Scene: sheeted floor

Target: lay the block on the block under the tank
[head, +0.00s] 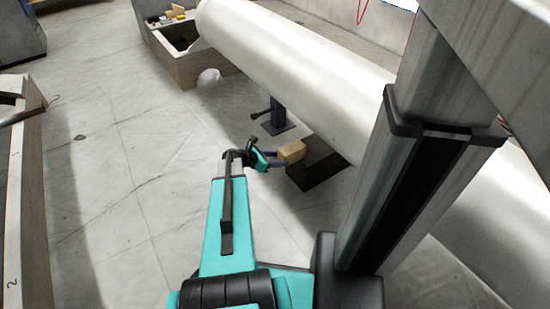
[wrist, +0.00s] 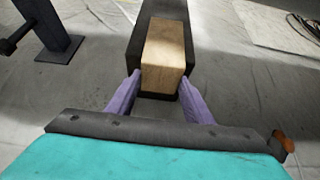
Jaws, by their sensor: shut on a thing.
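A pale wooden block (head: 292,151) is held between the fingers of my gripper (head: 276,158), near the underside of the long white tank (head: 285,65). In the wrist view, the wooden block (wrist: 164,50) sits between the two purple fingers of my gripper (wrist: 160,84). A dark block (head: 320,172) lies on the floor under the tank; its far end (wrist: 164,7) and sides show around the wooden block in the wrist view. The wooden block is over the dark block, lined up lengthwise. I cannot tell whether they touch.
A dark support stand (head: 277,122) is beyond the blocks, left of them in the wrist view (wrist: 55,40). A wooden crate (head: 190,62) with small items stands at the back. The sheeted floor (head: 140,170) on the left is mostly clear.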

